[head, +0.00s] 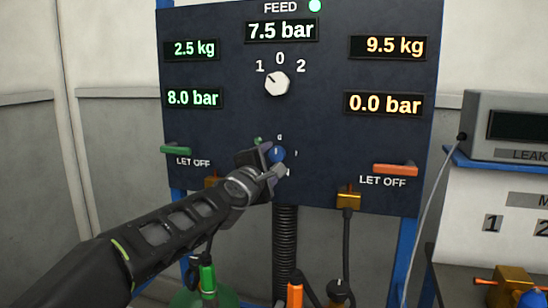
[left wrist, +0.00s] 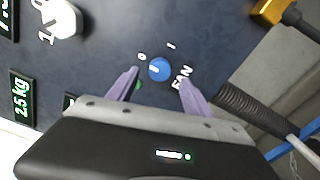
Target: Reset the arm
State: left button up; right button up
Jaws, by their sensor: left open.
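My left gripper (head: 270,162) reaches in from the left, in front of the lower middle of the dark panel. It is open, with its fingers on either side of the blue fan knob (head: 277,153). In the left wrist view, the knob (left wrist: 159,69) sits between the two purple fingertips (left wrist: 158,78), and a gap shows on each side of it. The word FAN and the marks 0 and I are beside the knob. My right gripper is in neither view.
The panel (head: 225,125) carries a white selector knob (head: 277,83), a green lever (head: 176,150) and an orange lever (head: 395,170). A corrugated hose (head: 286,240) hangs below. A grey leak device (head: 510,125) stands at right, above a brass valve (head: 505,285).

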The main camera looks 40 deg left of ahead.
pick_arm(q)
jog(key=shift+v, duration=1.25)
jog(key=shift+w, duration=0.1)
